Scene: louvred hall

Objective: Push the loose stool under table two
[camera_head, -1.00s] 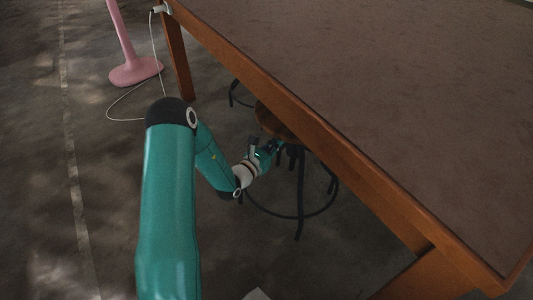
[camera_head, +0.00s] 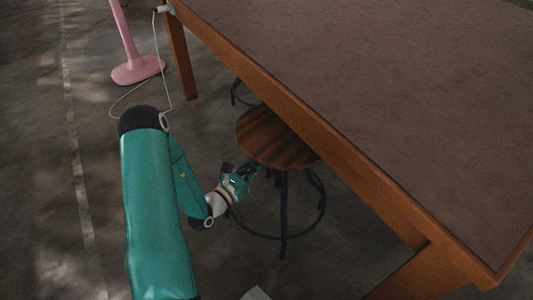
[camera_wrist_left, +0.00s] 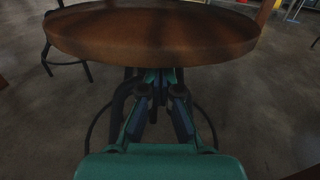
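The loose stool (camera_head: 272,139) has a round brown wooden seat and dark metal legs with a foot ring. It stands upright, its seat sticking out from the long edge of the table (camera_head: 400,85), with its far right side hidden by the tabletop. My left gripper (camera_head: 256,169) is below the seat at the stool's dark frame. In the left wrist view the seat (camera_wrist_left: 150,38) spans the top, and my left gripper's fingers (camera_wrist_left: 160,95) lie on either side of the dark frame and look closed on it. The exact contact is partly hidden. My right gripper is not in view.
Another dark stool base (camera_head: 240,95) shows under the table farther back. A table leg (camera_head: 180,60) stands at the far corner. A pink stand (camera_head: 137,69) and a thin white cable (camera_head: 155,70) are at the upper left.

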